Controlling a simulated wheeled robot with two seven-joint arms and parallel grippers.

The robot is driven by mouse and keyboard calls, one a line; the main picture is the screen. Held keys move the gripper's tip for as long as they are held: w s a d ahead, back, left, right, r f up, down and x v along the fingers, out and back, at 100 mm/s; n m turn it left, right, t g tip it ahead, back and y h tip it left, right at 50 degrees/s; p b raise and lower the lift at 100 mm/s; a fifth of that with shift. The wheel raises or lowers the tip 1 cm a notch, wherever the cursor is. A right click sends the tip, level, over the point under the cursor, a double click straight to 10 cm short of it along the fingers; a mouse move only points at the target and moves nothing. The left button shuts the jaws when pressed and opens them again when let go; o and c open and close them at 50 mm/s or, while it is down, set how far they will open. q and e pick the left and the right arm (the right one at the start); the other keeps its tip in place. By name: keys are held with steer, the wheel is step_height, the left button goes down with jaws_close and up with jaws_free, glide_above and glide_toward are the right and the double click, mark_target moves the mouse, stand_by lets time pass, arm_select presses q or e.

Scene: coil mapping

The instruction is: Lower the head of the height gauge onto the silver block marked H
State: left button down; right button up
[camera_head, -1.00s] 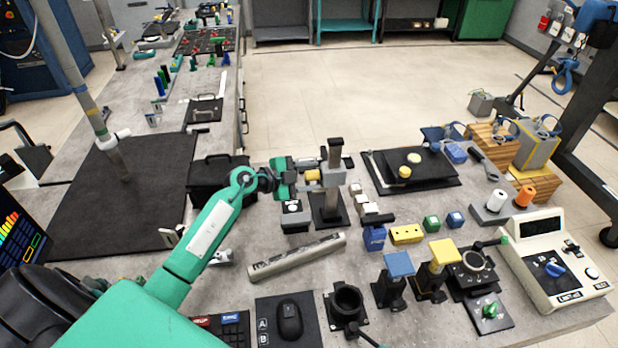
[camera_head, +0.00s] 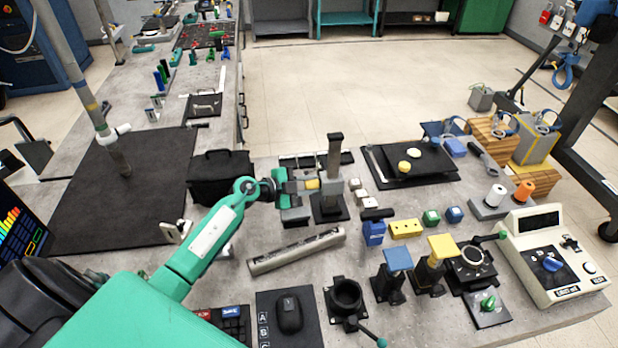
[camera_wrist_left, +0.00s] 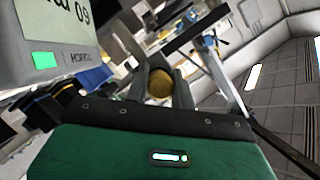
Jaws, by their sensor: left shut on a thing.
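The height gauge (camera_head: 335,158) stands upright on a dark base, with its sliding head (camera_head: 329,186) low on the column. My left gripper (camera_head: 308,185) is shut on the head's yellow knob (camera_head: 314,184). In the left wrist view the knob (camera_wrist_left: 160,84) sits between the fingers (camera_wrist_left: 160,78). A grey box with a pale display and a green mark (camera_wrist_left: 50,45) fills the upper left there. Small silver blocks (camera_head: 361,193) lie right of the gauge; I cannot read their marks, so cannot tell which is H. The area beneath the head is partly hidden by my gripper. My right gripper is not in view.
A silver bar (camera_head: 297,251) lies in front of the gauge. Blue (camera_head: 373,232) and yellow (camera_head: 405,229) blocks sit to the right. A black plate (camera_head: 412,163) lies behind them.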

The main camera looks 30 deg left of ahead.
arm_select(q)
steer(key=c, duration=1.2)
jaws_free()
step_height(320, 180, up, 20)
steer(key=shift+a, duration=0.1)
